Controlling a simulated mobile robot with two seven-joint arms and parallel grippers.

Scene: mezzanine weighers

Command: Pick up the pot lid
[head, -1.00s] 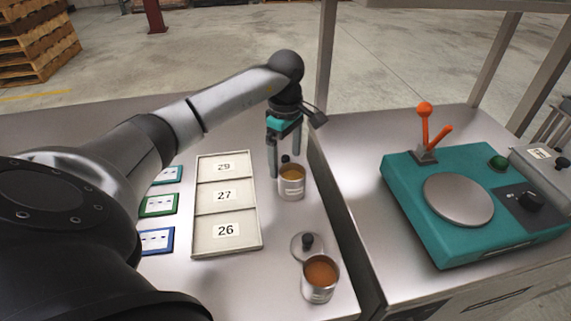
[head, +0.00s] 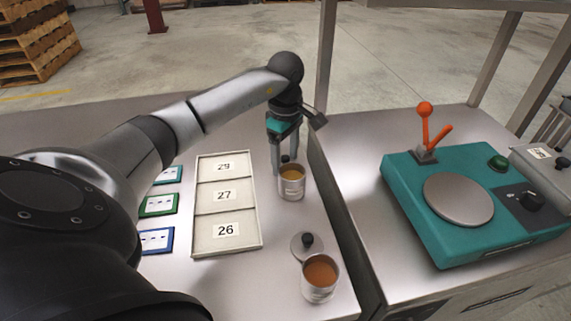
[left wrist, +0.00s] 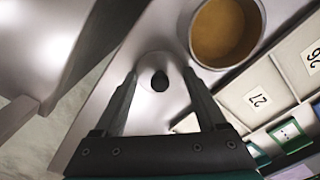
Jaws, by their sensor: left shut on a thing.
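Two metal pots with open tops stand on the left table: a far pot (head: 292,188) with yellowish contents and a near pot (head: 320,290) with orange-brown contents. A grey lid with a black knob (head: 307,241) lies flat behind the near pot. Another black-knobbed lid (left wrist: 159,84) lies beside the far pot (left wrist: 226,30) in the left wrist view; in the head view mostly its knob (head: 285,159) shows. My left gripper (head: 283,165) points down behind the far pot, shut on that lid's knob. My right gripper is out of view.
A pale tray (head: 226,207) marked 29, 27 and 26 lies left of the pots, with coloured cards beyond it. Across a gap, a teal weigher (head: 458,240) with a round plate and orange lever stands on the right table.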

